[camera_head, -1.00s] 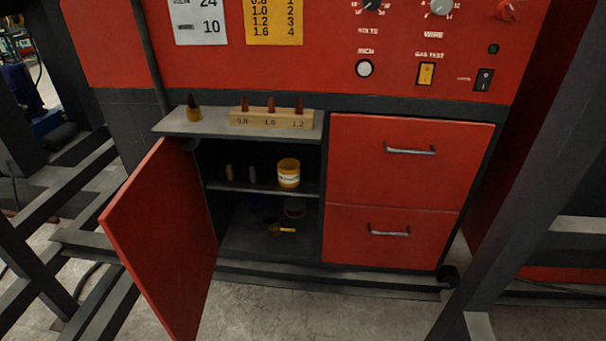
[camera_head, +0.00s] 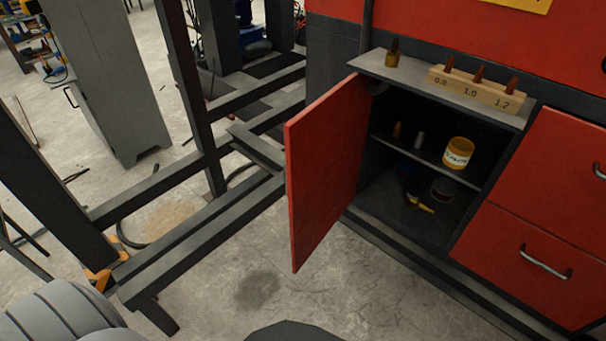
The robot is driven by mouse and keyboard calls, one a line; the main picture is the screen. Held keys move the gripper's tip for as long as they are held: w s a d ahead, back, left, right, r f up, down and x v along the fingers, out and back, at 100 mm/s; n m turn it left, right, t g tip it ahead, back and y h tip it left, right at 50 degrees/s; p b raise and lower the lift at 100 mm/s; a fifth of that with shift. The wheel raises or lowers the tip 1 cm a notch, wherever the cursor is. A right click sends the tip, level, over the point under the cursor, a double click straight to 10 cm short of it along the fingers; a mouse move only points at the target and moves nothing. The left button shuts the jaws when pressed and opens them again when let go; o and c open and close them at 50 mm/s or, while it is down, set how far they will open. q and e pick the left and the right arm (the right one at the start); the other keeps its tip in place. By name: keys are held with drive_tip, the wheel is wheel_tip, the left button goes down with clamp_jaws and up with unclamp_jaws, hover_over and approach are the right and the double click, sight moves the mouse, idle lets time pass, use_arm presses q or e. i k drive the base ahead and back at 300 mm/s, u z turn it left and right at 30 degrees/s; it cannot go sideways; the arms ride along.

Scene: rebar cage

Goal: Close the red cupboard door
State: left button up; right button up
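The red cupboard door (camera_head: 322,170) stands wide open, hinged on the left side of the cupboard (camera_head: 462,205) and swung out toward me. Inside, the upper shelf (camera_head: 420,158) holds a yellow-and-white jar (camera_head: 457,153) and two small cylinders. The lower compartment holds a dark round container (camera_head: 443,188) and a yellow-handled item (camera_head: 420,204). Neither gripper shows in the head view.
Dark steel frame bars (camera_head: 200,240) run to the left of the door. A wooden block (camera_head: 477,88) with several copper-coloured tips and a small bottle (camera_head: 393,54) stand on the ledge above. Red drawers (camera_head: 535,255) are at right. Bare concrete floor lies before the door.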

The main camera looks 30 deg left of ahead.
sight(324, 141)
drive_tip(key=u, duration=2.25)
drive_tip(key=i, duration=1.8)
drive_tip(key=z, duration=4.6)
drive_tip(key=k, duration=0.75)
drive_tip(key=u, duration=1.15)
